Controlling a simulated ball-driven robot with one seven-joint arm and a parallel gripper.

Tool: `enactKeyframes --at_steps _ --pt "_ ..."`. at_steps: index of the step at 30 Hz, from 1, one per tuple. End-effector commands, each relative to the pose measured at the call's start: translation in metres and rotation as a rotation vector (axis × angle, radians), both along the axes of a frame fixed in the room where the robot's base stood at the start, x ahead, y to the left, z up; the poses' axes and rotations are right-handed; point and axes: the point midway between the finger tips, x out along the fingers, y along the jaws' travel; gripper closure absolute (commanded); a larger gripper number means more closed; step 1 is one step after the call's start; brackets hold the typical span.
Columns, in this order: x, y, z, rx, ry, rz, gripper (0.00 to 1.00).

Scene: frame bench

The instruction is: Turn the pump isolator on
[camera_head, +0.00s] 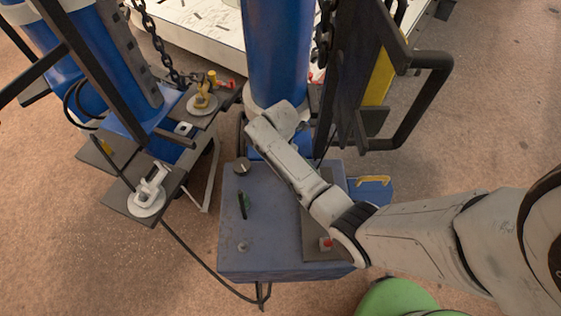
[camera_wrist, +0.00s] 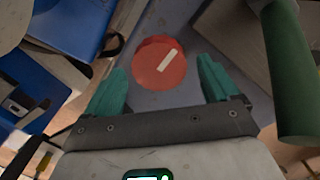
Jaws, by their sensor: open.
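A round red knob (camera_wrist: 147,74) with a white bar on its face sits on a grey-blue surface in the wrist view. The bar slants from lower left to upper right. I read no label on it, so I cannot tell for sure that it is the pump isolator. My gripper (camera_wrist: 162,66) is open, its teal fingers on either side of the knob in the picture. I see no clear contact. In the head view my wrist hides the fingers and this knob, over the far part of the blue-grey control box (camera_head: 265,262).
The box carries a dark knob (camera_head: 242,166), a black-and-green switch (camera_head: 243,205), a small toggle (camera_head: 242,247) and a red button (camera_head: 326,244). A blue column (camera_head: 278,50) stands behind. A black handle (camera_head: 440,95) juts out at right. A green cylinder (camera_wrist: 290,75) is close by.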

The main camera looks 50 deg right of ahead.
Motion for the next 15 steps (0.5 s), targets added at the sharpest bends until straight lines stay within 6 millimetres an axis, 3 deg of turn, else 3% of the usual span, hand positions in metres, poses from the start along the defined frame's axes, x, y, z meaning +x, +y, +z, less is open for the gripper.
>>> enactKeyframes --at_steps 11,15 --pt "0.0001 -0.0002 -0.0053 0.0 -0.001 -0.001 0.11" --pt "0.0001 -0.0002 -0.0053 0.0 -0.001 -0.001 0.25"
